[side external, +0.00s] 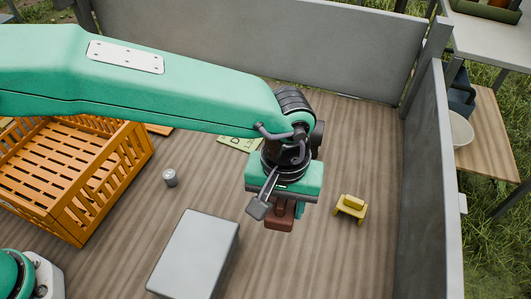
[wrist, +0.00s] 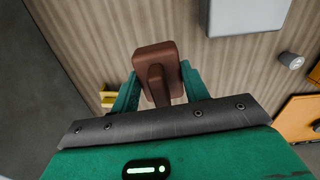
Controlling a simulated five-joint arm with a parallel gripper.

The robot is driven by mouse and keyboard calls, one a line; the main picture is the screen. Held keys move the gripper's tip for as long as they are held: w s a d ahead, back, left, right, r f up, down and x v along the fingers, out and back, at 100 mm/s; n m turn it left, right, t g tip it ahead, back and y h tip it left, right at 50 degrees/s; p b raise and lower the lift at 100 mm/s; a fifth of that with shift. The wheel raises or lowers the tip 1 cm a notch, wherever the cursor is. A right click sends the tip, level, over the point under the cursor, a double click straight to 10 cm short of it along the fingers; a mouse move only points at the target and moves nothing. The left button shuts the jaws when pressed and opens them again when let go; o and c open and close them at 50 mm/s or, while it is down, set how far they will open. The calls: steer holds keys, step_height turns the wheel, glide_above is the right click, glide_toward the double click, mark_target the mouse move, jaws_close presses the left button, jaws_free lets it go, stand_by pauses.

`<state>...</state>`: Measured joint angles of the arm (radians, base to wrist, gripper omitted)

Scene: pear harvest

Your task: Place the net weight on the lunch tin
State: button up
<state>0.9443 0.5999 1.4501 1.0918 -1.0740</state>
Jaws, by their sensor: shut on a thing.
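My gripper (side external: 283,205) points down above the deck boards and is shut on a brown block with a grip bar, which I take to be the net weight (side external: 279,224). In the wrist view the net weight (wrist: 155,57) sits between the two green fingers of my gripper (wrist: 160,82). The lunch tin appears to be the flat grey box (side external: 196,254) on the boards, left of and nearer than my gripper. It also shows in the wrist view (wrist: 247,16) at the top, apart from the net weight. Its visible top is bare.
An orange slatted crate (side external: 75,215) stands at the left. A small grey cylinder (side external: 170,178) stands between crate and tin. A yellow item (side external: 350,208) lies right of my gripper. A lettered green card (side external: 238,144) lies behind. Grey walls (side external: 425,190) bound the right and back.

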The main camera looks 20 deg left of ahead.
steer(key=shift+s+a+r, duration=0.35)
steer(key=shift+a, duration=0.05)
steer(key=s+a+r+n, duration=0.3)
steer(key=s+a, duration=0.6)
steer(key=a, duration=0.2)
glide_above(194, 253)
steer(key=shift+f, duration=1.85)
steer(key=shift+f, duration=0.1)
steer(key=shift+f, duration=1.85)
steer(key=shift+f, duration=0.15)
steer(key=o, duration=1.2)
